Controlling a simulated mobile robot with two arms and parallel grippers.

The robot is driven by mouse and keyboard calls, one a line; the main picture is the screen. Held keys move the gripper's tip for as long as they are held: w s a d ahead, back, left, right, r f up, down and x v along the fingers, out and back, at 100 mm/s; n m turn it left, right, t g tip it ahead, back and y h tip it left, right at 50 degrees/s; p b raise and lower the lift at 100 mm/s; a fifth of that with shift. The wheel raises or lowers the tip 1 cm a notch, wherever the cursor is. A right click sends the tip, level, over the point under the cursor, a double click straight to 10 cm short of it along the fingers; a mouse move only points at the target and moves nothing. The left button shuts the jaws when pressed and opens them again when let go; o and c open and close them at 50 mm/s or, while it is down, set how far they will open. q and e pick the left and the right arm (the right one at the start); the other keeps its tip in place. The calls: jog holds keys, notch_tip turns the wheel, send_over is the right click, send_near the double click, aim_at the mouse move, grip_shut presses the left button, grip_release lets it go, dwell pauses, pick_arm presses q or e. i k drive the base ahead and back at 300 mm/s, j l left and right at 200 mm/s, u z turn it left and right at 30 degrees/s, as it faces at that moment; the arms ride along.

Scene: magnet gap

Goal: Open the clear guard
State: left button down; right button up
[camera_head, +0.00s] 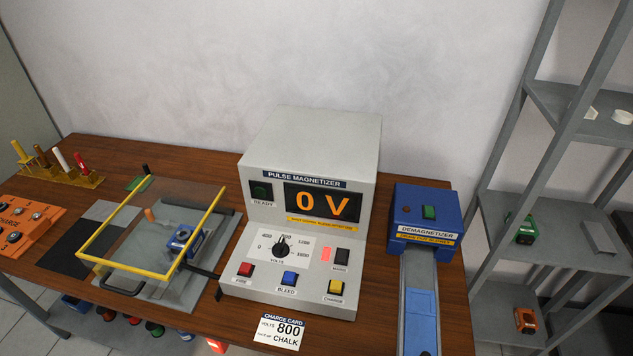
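The clear guard (150,222) is a see-through panel with yellow edging, left of the pulse magnetizer on the table. It spans a grey fixture plate (180,291). I cannot tell how far the guard is lifted from the plate. A dark bar lies at the fixture's front left. Neither of my grippers shows in the head view.
The pulse magnetizer (311,135) reads 0 V, with a knob and coloured buttons. A charge card (280,331) lies in front. The blue demagnetizer (425,215) stands right. An orange tray (30,228) and a rack of coloured rods (70,177) are left. A grey shelf stands at far right.

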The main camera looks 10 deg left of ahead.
aim_at(79, 255)
jog(key=u, duration=1.6)
